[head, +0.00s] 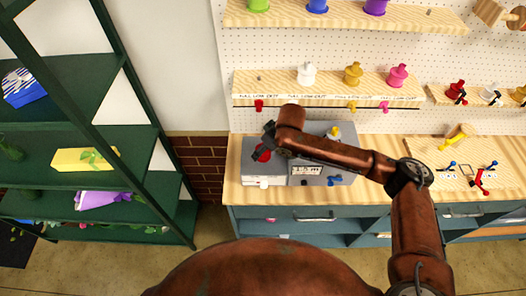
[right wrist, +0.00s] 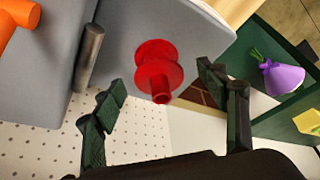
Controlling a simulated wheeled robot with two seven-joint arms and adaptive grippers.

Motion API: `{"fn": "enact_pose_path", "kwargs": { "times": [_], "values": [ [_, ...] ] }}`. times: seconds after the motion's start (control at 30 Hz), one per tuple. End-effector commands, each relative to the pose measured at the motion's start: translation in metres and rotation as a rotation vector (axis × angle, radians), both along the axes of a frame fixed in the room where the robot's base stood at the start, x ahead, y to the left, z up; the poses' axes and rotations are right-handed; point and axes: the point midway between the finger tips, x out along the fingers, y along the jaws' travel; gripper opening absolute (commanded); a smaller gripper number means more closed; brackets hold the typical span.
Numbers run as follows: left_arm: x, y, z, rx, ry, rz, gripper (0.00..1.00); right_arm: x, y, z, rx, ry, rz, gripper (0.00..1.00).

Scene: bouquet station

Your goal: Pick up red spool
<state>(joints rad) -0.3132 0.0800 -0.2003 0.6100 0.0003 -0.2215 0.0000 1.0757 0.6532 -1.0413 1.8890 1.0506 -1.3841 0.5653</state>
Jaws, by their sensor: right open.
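The red spool (head: 263,154) sits at the left end of a grey machine (head: 340,165) on the workbench in the head view, partly covered by my right gripper (head: 265,141). In the right wrist view the red spool (right wrist: 157,66) shows whole, with a round flange and a narrow end pointing toward the camera. My right gripper (right wrist: 162,80) is open, with one dark finger on each side of the spool and a visible gap to both. Nothing is held. My left gripper is not in view.
A metal rod (right wrist: 91,58) and an orange part (right wrist: 17,22) stand beside the spool. A yellow knob (head: 335,132) is on the machine. Shelves above hold white (head: 306,74), yellow (head: 353,74) and pink (head: 397,76) spools. A green rack (head: 120,130) stands left.

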Motion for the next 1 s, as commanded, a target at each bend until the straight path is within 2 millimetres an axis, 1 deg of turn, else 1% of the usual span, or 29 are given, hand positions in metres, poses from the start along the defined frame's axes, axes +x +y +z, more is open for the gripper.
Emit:
{"fn": "enact_pose_path", "kwargs": {
  "times": [0.03, 0.1, 0.2, 0.4, 0.5, 0.57, 0.9, 1.0],
  "values": [
    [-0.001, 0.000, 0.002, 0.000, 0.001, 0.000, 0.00, 0.003, 0.002, -0.008, 0.000, 0.002, -0.001, 0.67],
    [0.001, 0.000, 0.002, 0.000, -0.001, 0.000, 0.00, 0.006, 0.004, -0.018, -0.001, 0.002, 0.000, 0.67],
    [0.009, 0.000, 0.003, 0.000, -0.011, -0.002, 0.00, 0.009, 0.007, -0.029, -0.001, 0.002, 0.001, 0.67],
    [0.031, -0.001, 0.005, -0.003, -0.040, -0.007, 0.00, 0.011, 0.010, -0.034, 0.001, 0.000, 0.004, 0.67],
    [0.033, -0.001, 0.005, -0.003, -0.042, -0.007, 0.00, 0.011, 0.011, -0.034, 0.001, 0.000, 0.004, 0.67],
    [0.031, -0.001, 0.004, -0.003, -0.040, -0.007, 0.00, 0.011, 0.011, -0.034, 0.000, 0.000, 0.005, 0.63],
    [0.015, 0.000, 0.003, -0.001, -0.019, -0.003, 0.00, 0.011, 0.011, -0.033, 0.000, 0.000, 0.005, 0.40],
    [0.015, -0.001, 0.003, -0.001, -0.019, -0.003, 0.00, 0.011, 0.011, -0.033, 0.000, 0.000, 0.005, 0.33]
  ]
}}
